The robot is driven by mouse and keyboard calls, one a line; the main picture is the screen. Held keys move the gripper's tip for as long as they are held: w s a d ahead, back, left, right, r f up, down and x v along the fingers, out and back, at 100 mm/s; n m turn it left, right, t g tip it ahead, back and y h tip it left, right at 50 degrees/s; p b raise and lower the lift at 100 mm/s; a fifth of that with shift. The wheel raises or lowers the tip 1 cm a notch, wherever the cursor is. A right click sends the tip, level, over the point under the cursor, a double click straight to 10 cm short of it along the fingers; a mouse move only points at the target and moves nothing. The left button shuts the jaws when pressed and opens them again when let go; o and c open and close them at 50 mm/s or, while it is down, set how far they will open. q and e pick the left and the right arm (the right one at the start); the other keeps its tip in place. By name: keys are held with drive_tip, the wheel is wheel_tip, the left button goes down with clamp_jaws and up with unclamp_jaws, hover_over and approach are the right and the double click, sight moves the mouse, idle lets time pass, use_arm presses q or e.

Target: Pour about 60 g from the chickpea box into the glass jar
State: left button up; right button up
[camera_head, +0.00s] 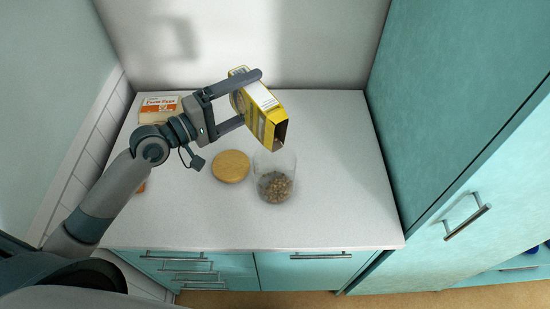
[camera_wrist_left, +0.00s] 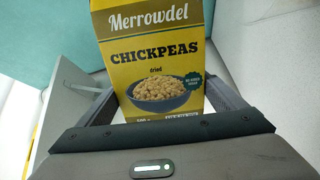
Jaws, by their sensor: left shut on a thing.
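The yellow chickpea box (camera_head: 262,110) is held in my left gripper (camera_head: 250,97), above and just behind the glass jar. The box is tilted, with its dark open end low and facing right toward the jar. Its front with the word CHICKPEAS fills the middle of the left wrist view (camera_wrist_left: 155,60), between the two fingers. The clear glass jar (camera_head: 274,168) stands on the counter, with a layer of brown chickpeas (camera_head: 275,188) in its bottom. I cannot make out chickpeas in the air between box and jar. My right gripper is not in view.
A round wooden lid (camera_head: 231,167) lies on the white counter (camera_head: 340,190) left of the jar. A Farm Eggs carton (camera_head: 159,110) stands at the back left. The counter is clear right of the jar, up to a tall teal cabinet (camera_head: 450,110).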

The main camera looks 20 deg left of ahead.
sight(236, 108)
use_arm(q)
drive_tip(key=shift+w+a, duration=0.15)
drive_tip(key=shift+w, duration=0.15)
drive_tip(key=shift+s+d+r, duration=0.15)
drive_tip(key=shift+s+d, duration=0.1)
drive_tip(key=shift+s, duration=0.1)
drive_tip(key=shift+w+a+m+p, duration=0.15)
drive_tip(key=shift+w+m+p, duration=0.1)
drive_tip(key=shift+m+p, duration=0.05)
drive_tip(key=shift+s, duration=0.1)
drive_tip(key=f+n+b, duration=0.1)
drive_tip(key=a+f+n+b, duration=0.1)
drive_tip(key=w+f+n+b, duration=0.1)
drive_tip(key=f+n, duration=0.1)
drive_tip(key=shift+a+b, duration=0.15)
drive_tip(key=shift+b, duration=0.2)
drive_tip(key=shift+w+a+r, duration=0.1)
drive_tip(key=shift+w+r, duration=0.05)
drive_tip(key=shift+r, duration=0.05)
